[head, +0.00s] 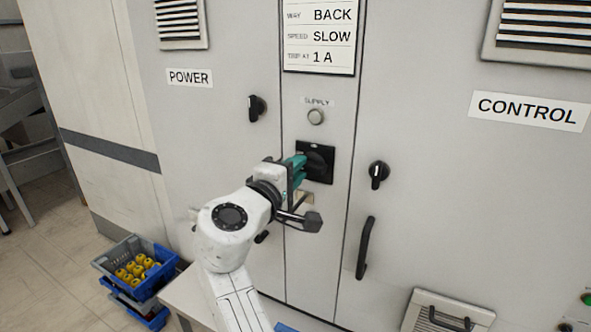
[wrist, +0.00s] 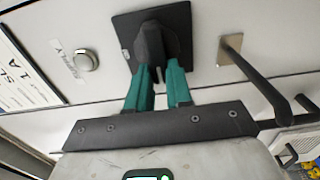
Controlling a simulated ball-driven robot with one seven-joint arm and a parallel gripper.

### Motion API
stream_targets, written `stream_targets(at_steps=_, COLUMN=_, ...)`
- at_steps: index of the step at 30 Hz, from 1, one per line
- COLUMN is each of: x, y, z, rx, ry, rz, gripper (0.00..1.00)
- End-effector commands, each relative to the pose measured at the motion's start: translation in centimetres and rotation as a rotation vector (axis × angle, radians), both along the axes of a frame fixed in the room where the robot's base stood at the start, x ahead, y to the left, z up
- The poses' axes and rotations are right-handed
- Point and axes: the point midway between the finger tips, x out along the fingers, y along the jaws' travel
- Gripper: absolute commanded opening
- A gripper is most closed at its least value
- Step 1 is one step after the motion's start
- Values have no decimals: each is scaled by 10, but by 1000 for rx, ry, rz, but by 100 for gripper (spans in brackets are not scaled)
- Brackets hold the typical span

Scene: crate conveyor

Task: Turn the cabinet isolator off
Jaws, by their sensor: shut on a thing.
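The cabinet isolator is a black square plate (head: 327,173) with a dark rotary handle, on the narrow middle panel below the SUPPLY lamp. In the wrist view the black handle (wrist: 152,42) stands out from its plate (wrist: 180,22). My gripper (head: 301,166) reaches the isolator from the lower left in the head view. Its teal fingers (wrist: 160,74) are shut on the handle, one on each side. The fingers and arm hide part of the handle in the head view, and its exact angle is hard to tell.
The SUPPLY lamp (head: 316,117) is above. A black lever handle (head: 312,222) sticks out just below the isolator, close to my gripper. Rotary knobs flank it, left (head: 257,108) and right (head: 378,174). A blue crate (head: 153,284) with yellow parts stands lower left.

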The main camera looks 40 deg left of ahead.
Motion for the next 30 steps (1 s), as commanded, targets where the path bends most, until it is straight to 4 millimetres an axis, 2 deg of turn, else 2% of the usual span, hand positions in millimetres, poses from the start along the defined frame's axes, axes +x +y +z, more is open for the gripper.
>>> stream_targets(at_steps=2, x=-1, y=2, z=-1, rx=0, ry=1, rz=5, gripper=0)
stream_targets(at_steps=3, x=-1, y=2, z=-1, rx=0, ry=1, rz=5, gripper=21)
stream_targets(at_steps=11, x=-1, y=1, z=-1, rx=1, ry=1, rz=2, gripper=46)
stream_targets(at_steps=18, x=-1, y=0, z=-1, rx=1, ry=0, rz=1, gripper=46)
stream_targets(at_steps=22, x=-8, y=-1, z=-2, rx=1, ry=0, rz=2, gripper=46)
stream_targets(at_steps=26, x=-24, y=-4, z=-3, rx=2, ry=-1, rz=4, gripper=46)
stream_targets(at_steps=30, x=-50, y=-10, z=-4, rx=4, ry=0, rz=6, gripper=46)
